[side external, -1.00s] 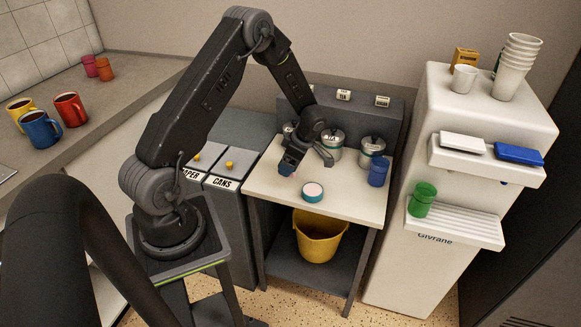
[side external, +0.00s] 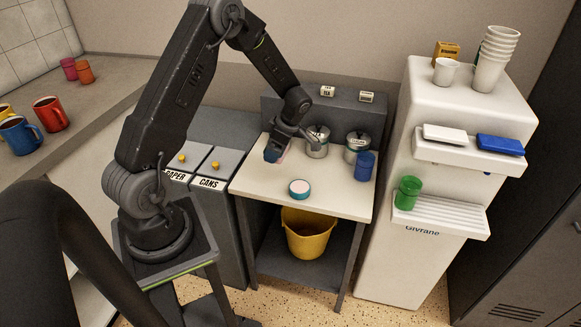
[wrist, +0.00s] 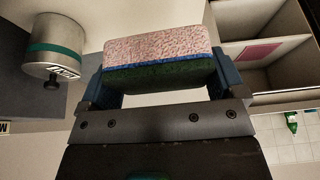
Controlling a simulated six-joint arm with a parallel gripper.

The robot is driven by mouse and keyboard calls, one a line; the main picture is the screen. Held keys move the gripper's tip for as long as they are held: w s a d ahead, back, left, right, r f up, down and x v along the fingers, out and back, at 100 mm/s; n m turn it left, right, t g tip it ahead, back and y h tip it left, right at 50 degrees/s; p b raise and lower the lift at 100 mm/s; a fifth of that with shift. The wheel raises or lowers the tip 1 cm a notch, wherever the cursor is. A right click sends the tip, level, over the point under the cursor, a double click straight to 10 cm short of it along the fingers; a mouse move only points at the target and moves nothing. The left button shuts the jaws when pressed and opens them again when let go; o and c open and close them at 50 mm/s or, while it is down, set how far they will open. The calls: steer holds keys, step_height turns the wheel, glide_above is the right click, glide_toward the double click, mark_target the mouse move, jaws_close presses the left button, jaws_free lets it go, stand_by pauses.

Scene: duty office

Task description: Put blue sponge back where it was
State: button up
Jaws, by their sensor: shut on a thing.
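My gripper (side external: 276,152) is above the cream tabletop (side external: 330,193), in front of the metal canisters. In the wrist view its two blue fingers are shut on a sponge (wrist: 155,48). The sponge has a speckled pink layer, a thin blue band and a dark green layer; it lies crosswise between the fingers. In the side view the sponge is small and mostly hidden by the gripper.
A teal-sided round tin (side external: 299,189) stands near the table's front edge. Metal canisters (side external: 317,142) and a blue cup (side external: 365,165) stand at the back and right. A green cup (side external: 407,193) is on the dispenser tray. Bins (side external: 205,180) are left; a yellow bucket (side external: 308,235) is below.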

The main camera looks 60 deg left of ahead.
step_height(320, 180, up, 4)
steer(key=shift+r, duration=0.25)
steer(key=shift+r+m, duration=0.3)
steer(key=shift+r, duration=0.1)
steer(key=m, duration=0.1)
steer(key=a+m+t, duration=0.1)
steer(key=shift+w+f+m+y, duration=0.2)
steer(key=shift+f+m+y, duration=0.1)
steer(key=shift+f+y, duration=0.1)
steer(key=m, duration=0.1)
steer(key=a+m, duration=0.1)
steer(key=m+t, duration=0.1)
steer(key=shift+w+a+f, duration=0.1)
steer(key=shift+w+a, duration=0.05)
steer(key=shift+w, duration=0.1)
steer(key=a+m+t, duration=0.2)
steer(key=a+m, duration=0.1)
steer(key=m, duration=0.2)
steer(key=m+t, duration=0.2)
steer(key=m, duration=0.5)
glide_above(303, 161)
steer(key=s+d, duration=0.1)
steer(key=shift+h, duration=0.4)
step_height(303, 161, down, 11)
steer(key=shift+d+f, duration=0.1)
steer(key=shift+f, duration=1.95)
